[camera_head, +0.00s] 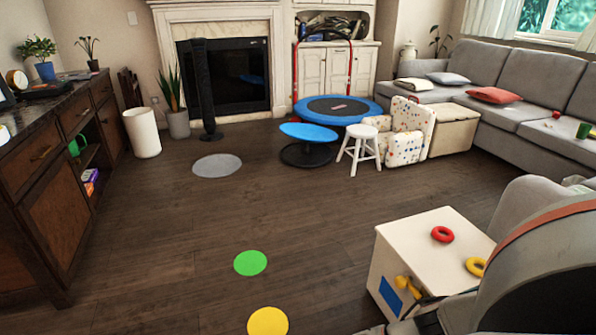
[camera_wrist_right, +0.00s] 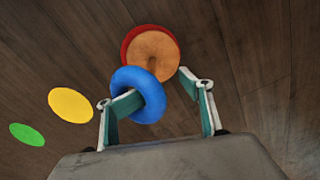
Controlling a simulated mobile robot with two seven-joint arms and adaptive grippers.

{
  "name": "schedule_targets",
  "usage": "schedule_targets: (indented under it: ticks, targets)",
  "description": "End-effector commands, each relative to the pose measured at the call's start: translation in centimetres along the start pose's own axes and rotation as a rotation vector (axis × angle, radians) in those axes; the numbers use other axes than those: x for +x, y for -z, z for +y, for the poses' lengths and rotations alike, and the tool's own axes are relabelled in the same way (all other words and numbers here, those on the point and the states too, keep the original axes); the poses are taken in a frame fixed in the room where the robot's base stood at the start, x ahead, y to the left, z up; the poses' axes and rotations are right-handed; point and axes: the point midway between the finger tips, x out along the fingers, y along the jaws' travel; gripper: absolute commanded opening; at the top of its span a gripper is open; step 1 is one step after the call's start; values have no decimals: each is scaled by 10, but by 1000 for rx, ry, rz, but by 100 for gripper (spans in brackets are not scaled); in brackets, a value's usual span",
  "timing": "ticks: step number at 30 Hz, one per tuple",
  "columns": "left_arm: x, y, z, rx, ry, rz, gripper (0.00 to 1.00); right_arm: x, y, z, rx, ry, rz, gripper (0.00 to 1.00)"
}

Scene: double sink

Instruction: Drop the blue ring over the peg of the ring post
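In the right wrist view, the blue ring (camera_wrist_right: 124,78) is between the fingers of my right gripper (camera_wrist_right: 160,86), over the near edge of the ring post's round orange top (camera_wrist_right: 152,50). A red disc edge (camera_wrist_right: 128,38) shows behind that top. The left-hand finger overlaps the ring and reaches its hole. The right-hand finger stands clear of the ring, and the fingers are wide apart. I cannot tell whether the ring is around the peg or hangs on the finger. The head view shows neither blue ring nor post. My left gripper is not in view.
Green (camera_head: 250,263) and yellow (camera_head: 268,321) discs lie on the open wooden floor. A dark cabinet (camera_head: 60,205) stands at the left.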

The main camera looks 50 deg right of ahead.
Motion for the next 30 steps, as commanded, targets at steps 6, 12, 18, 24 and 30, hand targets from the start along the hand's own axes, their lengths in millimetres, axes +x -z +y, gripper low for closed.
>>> schedule_targets:
  ticks: [6,12,18,24,30]
  targets:
    - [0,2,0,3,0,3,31,-1,1,2,0,-3,1,55]
    - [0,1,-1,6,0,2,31,-3,1,3,0,-4,2,55]
    - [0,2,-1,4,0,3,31,-20,1,2,0,-3,4,55]
    - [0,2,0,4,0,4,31,-55,1,2,-2,-3,5,55]
    - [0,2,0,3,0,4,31,-91,1,2,-2,-4,4,55]
